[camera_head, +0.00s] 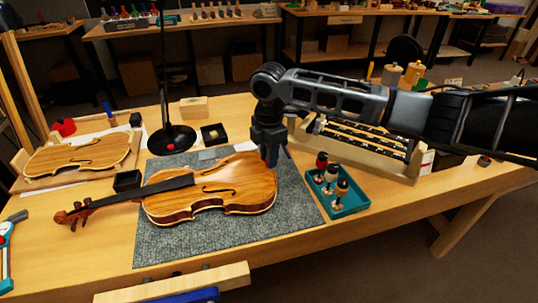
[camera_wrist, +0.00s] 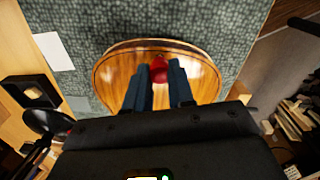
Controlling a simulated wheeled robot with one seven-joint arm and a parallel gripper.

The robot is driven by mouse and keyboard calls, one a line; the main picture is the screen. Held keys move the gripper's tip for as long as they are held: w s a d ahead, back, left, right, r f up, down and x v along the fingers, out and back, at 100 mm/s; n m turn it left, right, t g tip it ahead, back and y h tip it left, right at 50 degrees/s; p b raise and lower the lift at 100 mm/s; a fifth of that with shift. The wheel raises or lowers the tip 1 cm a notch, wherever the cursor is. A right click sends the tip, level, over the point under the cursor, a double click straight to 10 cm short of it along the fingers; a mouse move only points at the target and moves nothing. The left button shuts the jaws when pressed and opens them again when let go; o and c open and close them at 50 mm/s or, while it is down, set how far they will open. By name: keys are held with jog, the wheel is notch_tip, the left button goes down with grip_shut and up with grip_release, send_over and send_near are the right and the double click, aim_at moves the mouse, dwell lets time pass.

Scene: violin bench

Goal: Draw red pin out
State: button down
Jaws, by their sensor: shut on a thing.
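A violin (camera_head: 255,185) lies on a grey cutting mat (camera_head: 180,250), its neck pointing left. In the wrist view the rounded end of the violin's body (camera_wrist: 200,70) is below my gripper (camera_wrist: 160,70). A red pin (camera_wrist: 159,70) shows between the two blue-grey fingers, and my gripper is shut on it. I cannot tell whether the pin still sits in the violin. In the head view my gripper (camera_head: 270,157) points down at the right end of the body, and the pin is hidden there.
A black lamp base (camera_head: 172,140) and a small black box (camera_head: 214,134) stand behind the mat. An unfinished violin (camera_head: 75,157) lies at left.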

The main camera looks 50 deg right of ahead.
jog(key=shift+r+p, duration=1.25)
jog(key=shift+r, duration=0.25)
notch_tip(320, 180, up, 2)
jog(key=shift+r+p, duration=0.1)
jog(key=shift+p, duration=0.9)
jog(key=shift+r, duration=2.35)
